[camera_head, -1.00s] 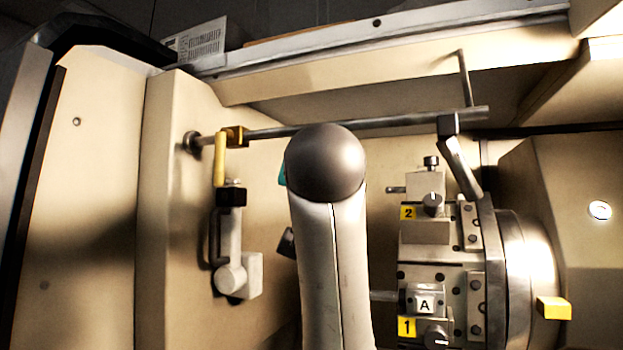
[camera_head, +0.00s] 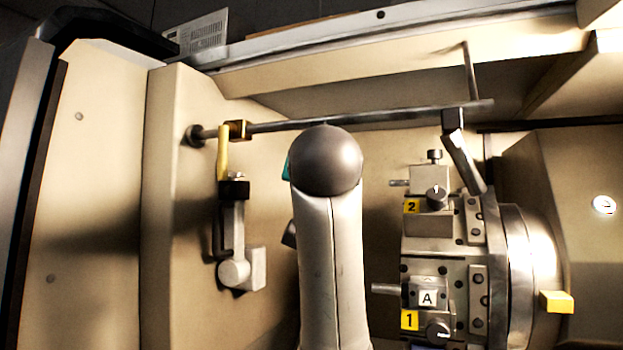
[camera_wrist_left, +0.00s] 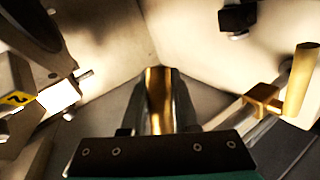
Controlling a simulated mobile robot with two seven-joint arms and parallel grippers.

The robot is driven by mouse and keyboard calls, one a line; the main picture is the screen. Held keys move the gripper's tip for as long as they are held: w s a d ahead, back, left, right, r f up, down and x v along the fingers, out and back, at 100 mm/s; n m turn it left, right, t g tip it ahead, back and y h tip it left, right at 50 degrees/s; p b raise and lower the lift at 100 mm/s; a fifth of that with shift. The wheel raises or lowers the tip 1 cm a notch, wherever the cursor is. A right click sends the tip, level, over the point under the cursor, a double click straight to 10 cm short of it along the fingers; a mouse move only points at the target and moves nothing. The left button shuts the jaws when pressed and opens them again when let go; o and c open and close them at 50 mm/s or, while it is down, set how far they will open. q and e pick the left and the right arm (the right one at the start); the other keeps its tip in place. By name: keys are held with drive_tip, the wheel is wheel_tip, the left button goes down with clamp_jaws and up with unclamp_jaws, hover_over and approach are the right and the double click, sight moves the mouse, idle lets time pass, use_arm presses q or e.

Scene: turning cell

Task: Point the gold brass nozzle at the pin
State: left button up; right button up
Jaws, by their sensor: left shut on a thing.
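In the left wrist view a gold brass piece (camera_wrist_left: 159,95) lies between the fingers of my left gripper (camera_wrist_left: 158,125), which is shut on it. It looks like the nozzle, seen along its length. In the head view my own arm, coming up from the bottom centre, hides this gripper and the piece. I cannot tell which part is the pin. Small round pins stick out to the left of the tool block, by label 2 (camera_head: 397,182) and by label 1 (camera_head: 384,289). The upper one also shows in the left wrist view (camera_wrist_left: 84,75). My right gripper is not in view.
A grey bar (camera_head: 360,117) crosses behind my arm. A brass clamp (camera_head: 238,130) with a yellow-gold lever (camera_head: 222,155) sits on its left end. A grey bracket (camera_head: 240,267) is on the left wall. The tool turret (camera_head: 440,245) stands at right, with a gap between it and my arm.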

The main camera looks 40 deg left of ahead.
use_arm(q)
clamp_jaws()
idle(0.8)
